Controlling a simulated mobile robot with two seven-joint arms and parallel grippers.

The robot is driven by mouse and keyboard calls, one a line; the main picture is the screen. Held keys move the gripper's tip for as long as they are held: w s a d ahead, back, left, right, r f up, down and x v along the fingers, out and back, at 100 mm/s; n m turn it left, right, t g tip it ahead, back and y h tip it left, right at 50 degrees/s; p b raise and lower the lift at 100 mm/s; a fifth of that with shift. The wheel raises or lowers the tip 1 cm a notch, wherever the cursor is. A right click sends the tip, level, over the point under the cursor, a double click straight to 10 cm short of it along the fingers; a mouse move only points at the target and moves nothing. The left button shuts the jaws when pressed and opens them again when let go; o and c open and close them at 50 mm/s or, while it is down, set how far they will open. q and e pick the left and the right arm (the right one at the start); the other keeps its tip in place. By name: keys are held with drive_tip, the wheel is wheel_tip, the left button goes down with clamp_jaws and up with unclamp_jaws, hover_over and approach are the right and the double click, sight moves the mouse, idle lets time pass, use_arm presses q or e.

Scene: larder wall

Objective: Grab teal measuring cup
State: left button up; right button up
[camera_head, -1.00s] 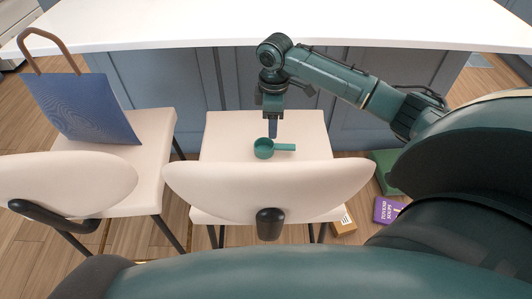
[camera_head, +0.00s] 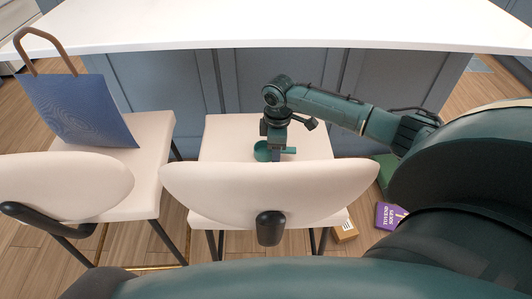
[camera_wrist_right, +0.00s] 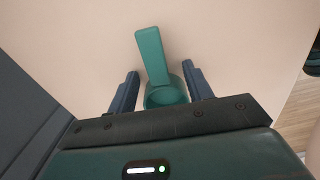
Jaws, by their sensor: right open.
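The teal measuring cup (camera_head: 262,151) sits on the seat of the middle chair (camera_head: 222,137), its handle pointing right in the head view. My right gripper (camera_head: 276,153) is low over the seat at the cup and partly covers it. In the right wrist view the cup (camera_wrist_right: 153,62) shows its handle upward, and its bowl lies between the two open fingers of my right gripper (camera_wrist_right: 160,90). Part of the bowl is hidden behind the gripper body. I cannot tell whether a finger touches it. My left gripper is not in view.
The chair's backrest (camera_head: 268,189) stands between me and the seat. A blue bag (camera_head: 80,108) sits on the left chair. A white counter (camera_head: 270,25) runs behind. A purple box (camera_head: 388,215), a brown box (camera_head: 345,231) and a green item (camera_head: 386,170) are on the floor at right.

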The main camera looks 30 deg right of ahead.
drive_tip(key=shift+c, duration=0.5)
clamp_jaws()
drive_tip(key=shift+r, duration=0.1)
